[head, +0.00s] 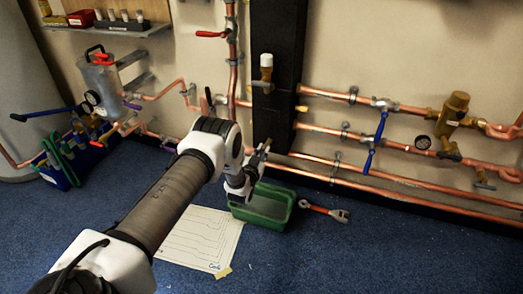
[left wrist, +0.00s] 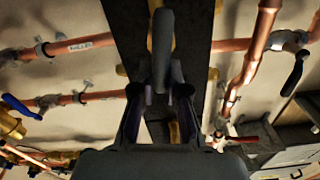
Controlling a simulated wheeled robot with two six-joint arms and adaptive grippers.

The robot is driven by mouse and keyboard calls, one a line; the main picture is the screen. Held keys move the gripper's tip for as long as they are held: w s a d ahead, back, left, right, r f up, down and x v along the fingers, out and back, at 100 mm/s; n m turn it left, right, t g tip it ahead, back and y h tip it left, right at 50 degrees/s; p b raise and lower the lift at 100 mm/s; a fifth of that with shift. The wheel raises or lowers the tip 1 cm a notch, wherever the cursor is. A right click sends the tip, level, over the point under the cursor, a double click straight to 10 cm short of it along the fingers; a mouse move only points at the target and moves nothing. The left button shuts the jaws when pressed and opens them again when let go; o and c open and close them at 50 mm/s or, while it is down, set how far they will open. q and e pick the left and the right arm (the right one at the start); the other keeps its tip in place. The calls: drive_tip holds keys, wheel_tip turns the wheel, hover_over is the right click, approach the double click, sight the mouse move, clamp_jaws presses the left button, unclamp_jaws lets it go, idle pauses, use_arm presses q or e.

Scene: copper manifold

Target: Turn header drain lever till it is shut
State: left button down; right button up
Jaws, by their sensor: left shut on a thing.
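My left gripper (head: 252,166) is low in front of the black post, just above the green tray. In the left wrist view its fingers (left wrist: 160,100) are closed around a dark grey lever (left wrist: 162,35), which I take for the header drain lever. The lever runs away from the fingers, in line with the black post. Brass of a valve (left wrist: 177,132) shows partly between and behind the fingers. In the head view the lever is largely hidden by my wrist, so its exact angle cannot be told. My right gripper is not in view.
The green tray (head: 287,214) stands on the blue floor below, with a wrench (head: 325,211) at its right and a paper sheet (head: 200,240) at its left. The black post (head: 276,80) and copper pipes (head: 400,184) are close. Blue levers (head: 381,125) stick out at right.

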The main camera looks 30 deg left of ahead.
use_arm(q)
drive_tip(key=shift+w+d+f+m+p, duration=0.1)
drive_tip(key=shift+d+f+m+p, duration=0.3)
drive_tip(key=shift+m, duration=2.3)
drive_tip(key=shift+w+d+f+m+p, duration=0.15)
drive_tip(key=shift+d+f+m, duration=0.25)
drive_tip(key=shift+m, duration=2.3)
drive_tip(key=shift+w+d+f+m+p, duration=0.1)
drive_tip(key=shift+d+f+m+p, duration=0.3)
drive_tip(key=shift+m, duration=2.3)
drive_tip(key=shift+a+f, duration=0.1)
drive_tip(key=shift+f, duration=0.05)
drive_tip(key=shift+s, duration=0.1)
drive_tip(key=c, duration=1.2)
unclamp_jaws()
drive_tip(key=shift+f, duration=0.1)
